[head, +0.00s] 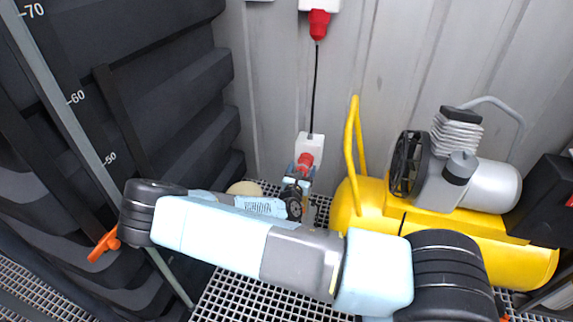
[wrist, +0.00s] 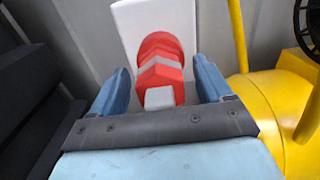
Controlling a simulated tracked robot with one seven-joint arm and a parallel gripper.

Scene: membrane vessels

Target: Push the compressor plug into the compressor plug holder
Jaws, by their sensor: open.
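The red compressor plug (wrist: 163,62) with a grey-white end is at the front of the white plug holder (wrist: 135,14). In the head view, the red plug (head: 305,160) is at the lower part of the white holder (head: 310,145) on the wall. My gripper (wrist: 161,68) is open, with one blue finger on each side of the plug. Gaps show between the fingers and the plug. It also shows in the head view (head: 303,172), right below the holder. How deep the plug sits in the holder cannot be told.
A black cable (head: 316,90) runs from a red connector (head: 319,24) higher on the wall down to the holder. The yellow compressor (head: 450,210) stands close on the right, its yellow handle (head: 355,140) nearest. Dark ribbed panels (head: 160,90) fill the left.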

